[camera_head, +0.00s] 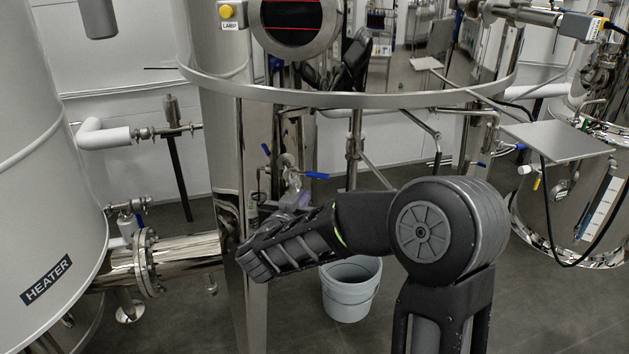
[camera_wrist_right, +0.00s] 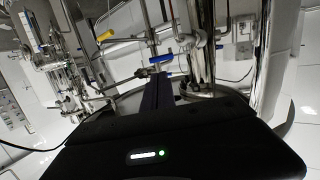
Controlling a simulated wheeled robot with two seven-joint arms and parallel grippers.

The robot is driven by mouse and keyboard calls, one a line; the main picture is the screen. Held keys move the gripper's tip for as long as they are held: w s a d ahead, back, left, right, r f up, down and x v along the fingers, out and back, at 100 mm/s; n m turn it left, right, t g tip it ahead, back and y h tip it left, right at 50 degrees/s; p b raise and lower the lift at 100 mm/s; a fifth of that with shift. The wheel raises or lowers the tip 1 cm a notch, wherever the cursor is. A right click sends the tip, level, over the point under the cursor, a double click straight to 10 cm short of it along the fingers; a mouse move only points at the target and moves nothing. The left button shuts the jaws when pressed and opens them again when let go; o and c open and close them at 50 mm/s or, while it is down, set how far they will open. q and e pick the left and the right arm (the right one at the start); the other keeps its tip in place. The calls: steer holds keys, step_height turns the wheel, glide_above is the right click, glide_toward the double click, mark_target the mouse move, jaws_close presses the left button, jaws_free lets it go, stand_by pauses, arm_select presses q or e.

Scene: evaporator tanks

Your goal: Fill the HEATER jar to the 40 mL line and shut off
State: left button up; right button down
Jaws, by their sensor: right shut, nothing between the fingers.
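The HEATER tank (camera_head: 45,170) is the large pale tank at the left edge, with a black HEATER label (camera_head: 46,280). In the right wrist view my right gripper (camera_wrist_right: 154,88) is shut and empty, pointing towards a blue valve handle (camera_wrist_right: 161,61). My left gripper is not in view.
A grey bucket (camera_head: 351,291) stands on the floor behind my right arm. A flanged steel pipe (camera_head: 185,252) runs from the heater tank. A small shelf plate (camera_head: 558,140) and a steel tank (camera_head: 575,215) are at right. A yellow handle (camera_wrist_right: 106,36) shows in the wrist view.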

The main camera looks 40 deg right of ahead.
mark_target(321, 176)
steer(key=p+x, duration=0.1)
steer(key=x, duration=1)
steer(key=shift+w+d+f, duration=0.1)
steer(key=shift+w+d, duration=0.05)
steer(key=shift+d, duration=0.05)
steer(key=shift+f, duration=0.1)
steer(key=shift+d+n+t+y+b, duration=0.5)
steer(key=shift+n+t+y+b, duration=0.1)
steer(key=shift+b, duration=0.15)
steer(key=n+t+y+b, duration=0.1)
steer(key=b, duration=0.1)
steer(key=d+n+t+y+b, duration=0.1)
steer(key=b, duration=0.1)
steer(key=shift+w+d+f+n+y, duration=0.2)
steer(key=shift+w+d+n+y, duration=0.1)
steer(key=shift+y, duration=0.1)
steer(key=shift+w+d+r, duration=0.1)
steer(key=shift+w, duration=0.15)
steer(key=shift+w+d+r+b, duration=0.2)
steer(key=shift+w+d+b, duration=0.15)
steer(key=shift+d, duration=0.15)
steer(key=shift+d+r, duration=0.1)
